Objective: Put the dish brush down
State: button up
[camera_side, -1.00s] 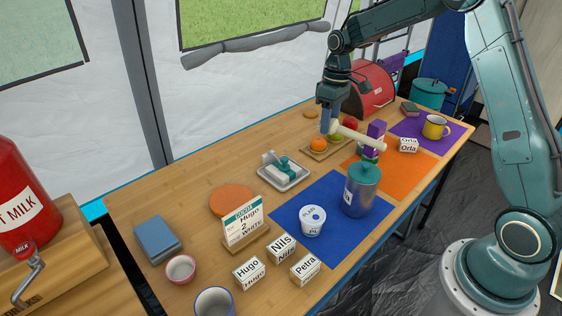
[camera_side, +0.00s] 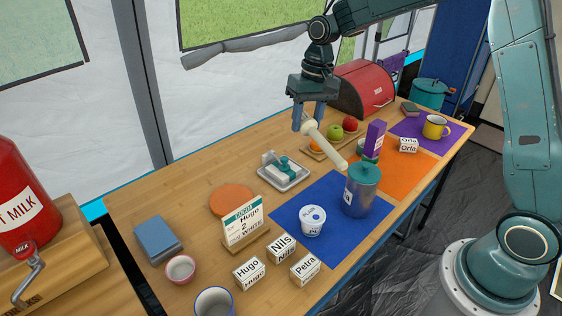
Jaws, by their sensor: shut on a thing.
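My gripper (camera_side: 309,120) points down above the middle of the table and is shut on the dish brush (camera_side: 325,142). The brush is a pale, cream-coloured stick, held in the air and tilted down to the right. Its lower right end is near the teal-lidded canister in the picture. The end at my fingers is partly hidden by them, and I cannot make out bristles.
A teal-lidded canister (camera_side: 360,188) and a white tub (camera_side: 312,221) stand on the blue mat (camera_side: 335,186). A white dish (camera_side: 283,172) with a teal-handled item is left of the brush. Behind it is a fruit board (camera_side: 317,153). Bare wood (camera_side: 215,165) lies at left.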

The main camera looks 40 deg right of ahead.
jog(key=s+f+n, duration=0.1)
jog(key=s+f, duration=0.2)
jog(key=f, duration=0.4)
jog(key=s+f+n, duration=0.2)
jog(key=s+f, duration=0.1)
jog(key=f, duration=0.4)
jog(key=shift+s, duration=0.15)
jog(key=shift+r, duration=0.1)
jog(key=w+d+r+n, duration=0.2)
jog(key=w+d+n, duration=0.1)
jog(key=d, duration=0.5)
jog(key=w+d+r+n+g, duration=0.1)
jog(key=w+d+r+n, duration=0.2)
jog(key=d, duration=0.6)
jog(key=shift+w+r+n, duration=0.2)
jog(key=shift+r+n, duration=0.15)
jog(key=shift+n, duration=0.25)
jog(key=shift+a, duration=0.1)
